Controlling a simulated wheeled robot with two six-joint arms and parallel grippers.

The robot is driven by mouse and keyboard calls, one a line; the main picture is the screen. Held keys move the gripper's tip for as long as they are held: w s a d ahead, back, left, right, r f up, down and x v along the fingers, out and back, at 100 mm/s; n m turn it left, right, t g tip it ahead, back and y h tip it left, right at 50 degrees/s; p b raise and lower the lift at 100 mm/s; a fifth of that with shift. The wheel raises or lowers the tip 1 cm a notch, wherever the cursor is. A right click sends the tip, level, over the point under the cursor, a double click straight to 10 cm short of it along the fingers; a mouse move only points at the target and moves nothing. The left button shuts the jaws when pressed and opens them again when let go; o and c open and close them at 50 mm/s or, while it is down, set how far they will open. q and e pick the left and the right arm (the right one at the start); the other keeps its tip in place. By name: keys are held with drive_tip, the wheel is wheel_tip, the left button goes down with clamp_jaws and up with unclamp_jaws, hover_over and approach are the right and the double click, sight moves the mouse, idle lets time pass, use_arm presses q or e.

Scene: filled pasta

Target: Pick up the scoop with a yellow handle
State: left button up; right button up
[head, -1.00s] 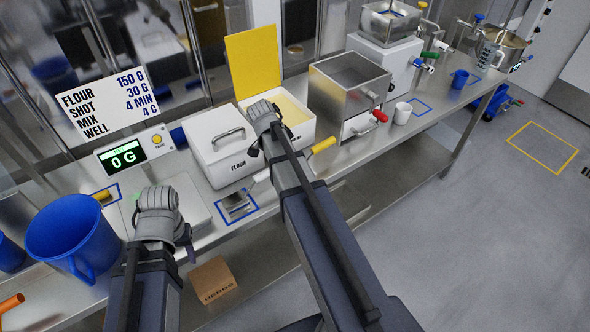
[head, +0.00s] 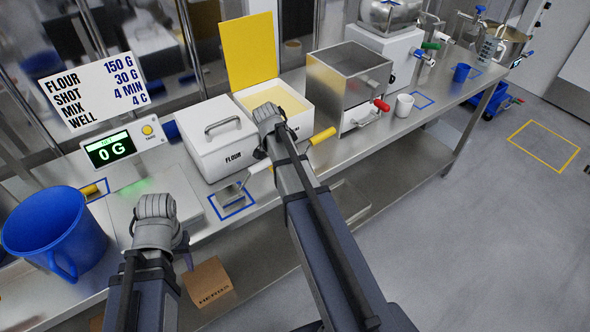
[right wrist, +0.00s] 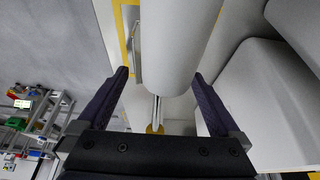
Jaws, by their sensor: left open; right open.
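A yellow handle (head: 323,135) shows just right of my right forearm, in front of the flour bins. A pale metal part shows left of that forearm; the arm hides whether they join. Another, shorter yellow handle (head: 90,190) lies by the scale. My right gripper (head: 260,153) is low in front of the bins, its fingers mostly hidden. In the right wrist view its jaws (right wrist: 160,75) are open. A pale rounded cylinder (right wrist: 176,45) shows between them, with a metal rod and a yellow bit (right wrist: 155,128) below. My left gripper (head: 184,250) is open at the bench's front edge, apart from both handles.
A blue jug (head: 55,235) stands at the left, beside the scale display (head: 110,149). The closed flour bin (head: 216,140) and an open bin with a yellow lid (head: 250,52) stand behind. A steel box with a red handle (head: 349,75) and white cup (head: 403,104) are right.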

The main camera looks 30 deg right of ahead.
use_arm(q)
drive_tip(key=shift+f, duration=0.15)
use_arm(e)
drive_tip(key=shift+f, duration=0.1)
drive_tip(key=c, duration=1.3)
drive_tip(key=shift+o, duration=0.2)
